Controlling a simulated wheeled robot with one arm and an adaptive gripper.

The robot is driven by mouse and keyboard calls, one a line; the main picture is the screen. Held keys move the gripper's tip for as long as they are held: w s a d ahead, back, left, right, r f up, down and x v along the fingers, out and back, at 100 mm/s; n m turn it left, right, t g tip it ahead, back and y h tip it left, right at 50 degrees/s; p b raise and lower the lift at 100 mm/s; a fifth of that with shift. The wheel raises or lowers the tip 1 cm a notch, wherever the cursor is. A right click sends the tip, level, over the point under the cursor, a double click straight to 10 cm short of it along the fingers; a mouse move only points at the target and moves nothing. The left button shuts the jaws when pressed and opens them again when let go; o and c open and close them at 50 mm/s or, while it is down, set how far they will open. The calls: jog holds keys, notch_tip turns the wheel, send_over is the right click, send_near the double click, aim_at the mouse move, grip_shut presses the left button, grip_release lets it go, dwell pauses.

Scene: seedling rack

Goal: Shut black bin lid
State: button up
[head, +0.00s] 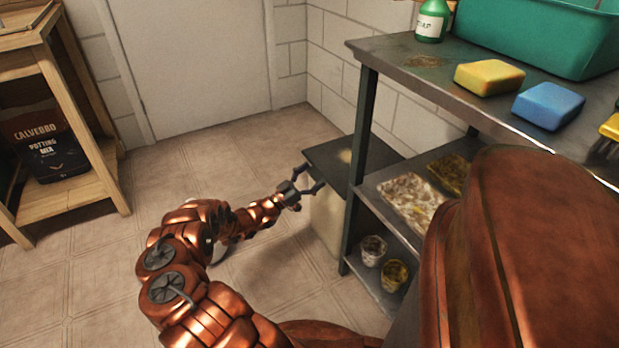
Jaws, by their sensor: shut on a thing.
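The black bin lid (326,158) lies flat, or nearly so, on top of a pale bin (324,220) beside the metal shelving unit. A shelf leg hides part of the lid. I cannot tell if a small gap is left under it. My gripper (312,177) is at the lid's near left edge, shut on that edge, with one finger towards the back and one towards the front.
The dark metal shelving unit (411,43) stands close right of the bin, holding sponges, a green tub (549,35), trays and cups. A wooden rack (75,197) with a potting mix bag (44,145) stands left. The floor between is clear.

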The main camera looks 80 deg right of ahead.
jog(key=shift+s+a+f, duration=0.1)
jog(key=shift+f, duration=0.75)
jog(key=o, duration=1.3)
jog(key=shift+f, duration=0.1)
jog(key=shift+r, duration=0.2)
jog(key=v, duration=1.2)
